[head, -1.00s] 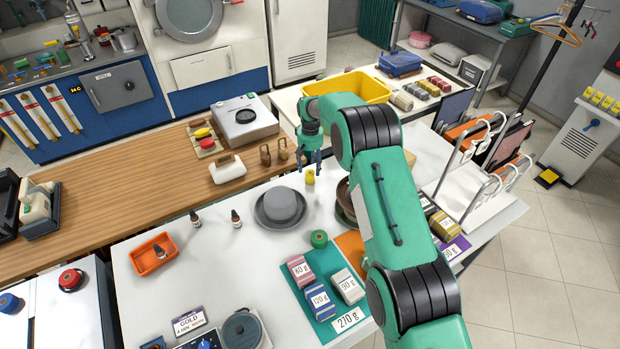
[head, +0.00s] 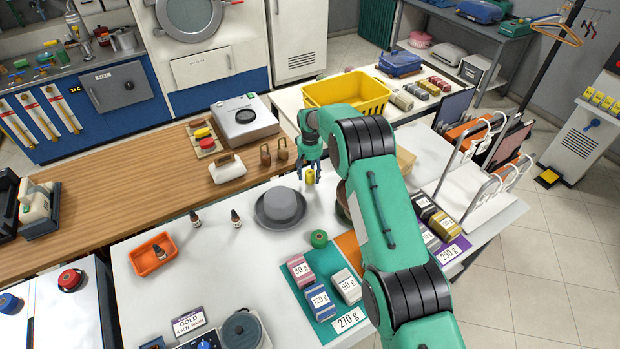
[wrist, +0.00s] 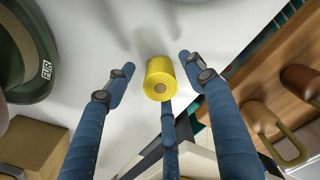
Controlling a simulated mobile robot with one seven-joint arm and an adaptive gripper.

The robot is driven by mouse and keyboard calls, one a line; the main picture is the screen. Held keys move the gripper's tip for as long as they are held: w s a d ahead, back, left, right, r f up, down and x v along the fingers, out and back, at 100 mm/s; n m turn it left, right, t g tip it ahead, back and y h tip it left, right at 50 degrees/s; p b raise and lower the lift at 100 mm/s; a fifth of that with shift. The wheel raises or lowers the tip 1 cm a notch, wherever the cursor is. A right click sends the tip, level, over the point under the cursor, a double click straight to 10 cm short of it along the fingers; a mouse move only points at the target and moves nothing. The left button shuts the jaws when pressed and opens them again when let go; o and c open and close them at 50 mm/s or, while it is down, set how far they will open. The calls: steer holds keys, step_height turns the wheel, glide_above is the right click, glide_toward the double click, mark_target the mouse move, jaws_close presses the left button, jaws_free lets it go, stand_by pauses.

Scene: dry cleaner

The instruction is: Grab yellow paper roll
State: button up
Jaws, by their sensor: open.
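The yellow paper roll (head: 310,176) stands upright on the white table, behind and to the right of the grey hat (head: 281,208). My gripper (head: 311,174) is right over the roll, its fingers pointing down around it in the head view. In the wrist view the yellow roll (wrist: 161,78) sits between the spread blue fingers of my gripper (wrist: 158,85). Gaps show between the roll and the two upper fingers. A third finger lies just below the roll in that picture; I cannot tell whether it touches. The gripper is open and holds nothing.
A green roll (head: 319,239) stands in front of the hat. Brown padlock-shaped pieces (head: 266,154) stand on the wooden counter behind. A yellow basket (head: 346,94) stands at the back.

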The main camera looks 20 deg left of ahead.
steer(key=shift+c, duration=0.2)
stand_by(0.4)
steer(key=c, duration=1.2)
